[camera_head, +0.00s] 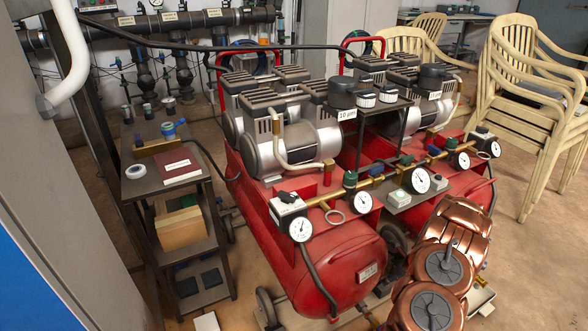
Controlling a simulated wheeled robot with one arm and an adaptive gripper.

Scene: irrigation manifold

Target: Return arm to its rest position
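The copper-coloured arm links with grey round caps (440,268) at the bottom right appear to be mine. They stand in front of the right red compressor tank and hide part of its lower end. My gripper does not show in this view, so I cannot see its fingers or whether it holds anything.
Two red compressors (335,255) with gauges and brass fittings fill the middle, close behind the arm links. A dark shelf cart (165,185) stands at left. Stacked beige chairs (530,90) stand at the right rear. The floor (540,270) at right is clear.

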